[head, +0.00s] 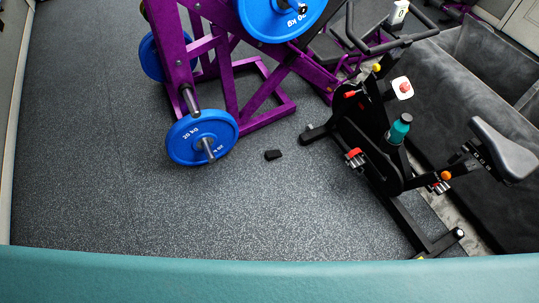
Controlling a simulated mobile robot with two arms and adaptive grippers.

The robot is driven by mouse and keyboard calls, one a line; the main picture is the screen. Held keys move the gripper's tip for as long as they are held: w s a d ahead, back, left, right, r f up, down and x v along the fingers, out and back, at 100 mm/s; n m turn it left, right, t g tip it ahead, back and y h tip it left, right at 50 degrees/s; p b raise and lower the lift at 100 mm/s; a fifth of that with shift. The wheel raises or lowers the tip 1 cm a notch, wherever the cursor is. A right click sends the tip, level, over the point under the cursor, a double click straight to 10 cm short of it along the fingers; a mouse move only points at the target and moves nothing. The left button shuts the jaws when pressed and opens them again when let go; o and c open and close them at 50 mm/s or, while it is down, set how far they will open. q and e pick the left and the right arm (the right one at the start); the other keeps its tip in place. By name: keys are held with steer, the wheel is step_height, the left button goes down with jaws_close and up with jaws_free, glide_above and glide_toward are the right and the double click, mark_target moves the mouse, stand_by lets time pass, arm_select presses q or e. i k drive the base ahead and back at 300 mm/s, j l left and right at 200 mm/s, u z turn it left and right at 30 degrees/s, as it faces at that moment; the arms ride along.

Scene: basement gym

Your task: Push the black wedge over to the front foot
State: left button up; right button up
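The small black wedge (273,155) lies on the speckled dark floor, near the middle of the head view. The front foot (318,133) of the exercise bike is a black bar on the floor, a short way to the right of the wedge and slightly farther back. A gap of bare floor separates the two. Neither of my grippers shows in the head view.
A purple weight rack (269,118) with blue plates stands behind and left of the wedge; one blue plate (202,138) is near it. The black exercise bike (382,150) stands at the right, by a grey sofa (470,85). The floor in front is clear.

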mark_target(271, 155)
steer(key=i+j+z, duration=0.4)
steer(key=i+j, duration=0.15)
steer(key=i, duration=0.35)
steer(key=i+j+z, duration=0.45)
steer(key=i+j, duration=0.35)
